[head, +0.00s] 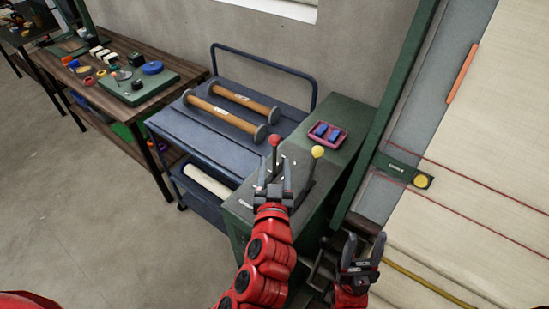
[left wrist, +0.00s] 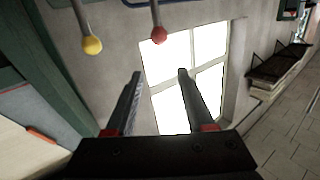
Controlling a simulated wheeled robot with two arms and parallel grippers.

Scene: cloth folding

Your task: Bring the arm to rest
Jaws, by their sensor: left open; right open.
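My left gripper (head: 275,172) is open and empty, over the green cabinet. Its fingers point at the red-knobbed lever (head: 275,141), which stands just beyond them. In the left wrist view the open fingers (left wrist: 159,74) have nothing between them, and the red knob (left wrist: 159,34) appears past the tips. The yellow-knobbed lever (head: 317,152) is to the right of the red one; its knob also shows in the left wrist view (left wrist: 92,45). My right gripper (head: 364,248) is open and empty at the lower right, beside the cloth-covered table.
The green cabinet (head: 345,115) holds a pink tray (head: 327,134) with blue pieces. A blue cart (head: 180,125) with two wooden rollers stands left of it. A wooden bench (head: 180,75) is further left. Pale cloth (head: 500,120) covers the right side. The floor at left is clear.

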